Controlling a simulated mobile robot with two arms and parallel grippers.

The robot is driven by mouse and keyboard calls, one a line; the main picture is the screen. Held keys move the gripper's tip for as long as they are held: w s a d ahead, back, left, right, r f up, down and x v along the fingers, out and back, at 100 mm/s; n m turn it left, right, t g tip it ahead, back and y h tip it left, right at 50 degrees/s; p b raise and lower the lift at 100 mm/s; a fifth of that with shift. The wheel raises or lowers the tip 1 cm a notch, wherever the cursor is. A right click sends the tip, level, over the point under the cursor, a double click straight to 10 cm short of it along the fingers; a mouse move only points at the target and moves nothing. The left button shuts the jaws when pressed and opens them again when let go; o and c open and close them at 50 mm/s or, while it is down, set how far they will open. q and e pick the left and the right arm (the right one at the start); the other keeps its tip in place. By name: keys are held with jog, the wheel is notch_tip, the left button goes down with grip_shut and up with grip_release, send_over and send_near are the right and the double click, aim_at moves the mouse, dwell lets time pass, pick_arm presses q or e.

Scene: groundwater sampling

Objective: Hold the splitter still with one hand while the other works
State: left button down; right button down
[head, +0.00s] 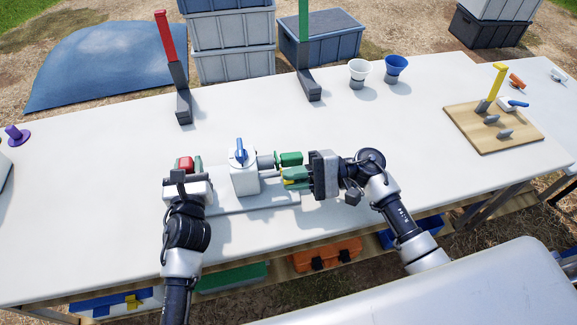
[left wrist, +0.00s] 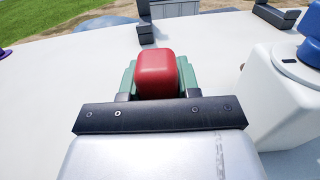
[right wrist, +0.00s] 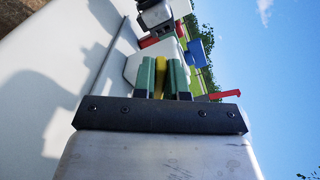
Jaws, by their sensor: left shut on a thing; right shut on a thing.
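The splitter (head: 244,181) is a white block with a blue lever (head: 240,152) on top, on a pale plate (head: 275,198) in the middle of the table. My left gripper (head: 187,166) is at its left side, its green fingers shut on a red block (left wrist: 157,72). My right gripper (head: 295,177) is at its right side, shut on a yellow piece (right wrist: 159,78) mostly hidden between the fingers. A green-ended stub (head: 290,158) shows at the splitter's upper right, just behind the right fingers. Whether the yellow piece touches the splitter is unclear.
A red upright (head: 168,42) and a green upright (head: 303,22) on dark bases stand behind. A white cup (head: 359,70) and a blue cup (head: 396,66) are at the back. A wooden board (head: 480,140) with a yellow upright is at right.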

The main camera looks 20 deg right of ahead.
jog(key=shift+f+n, duration=0.15)
jog(key=shift+n, duration=0.15)
jog(key=n, duration=0.1)
jog(key=f+n, duration=0.1)
jog(key=n, duration=0.3)
jog(key=shift+s+f, duration=0.25)
jog(key=shift+f, duration=0.05)
jog(key=shift+n, duration=0.3)
jog(key=c, duration=1.1)
grip_release()
jog(key=shift+d, duration=0.1)
jog(key=d, duration=0.8)
jog(key=s+d, duration=0.1)
jog(key=d, duration=0.2)
jog(key=shift+d, duration=0.4)
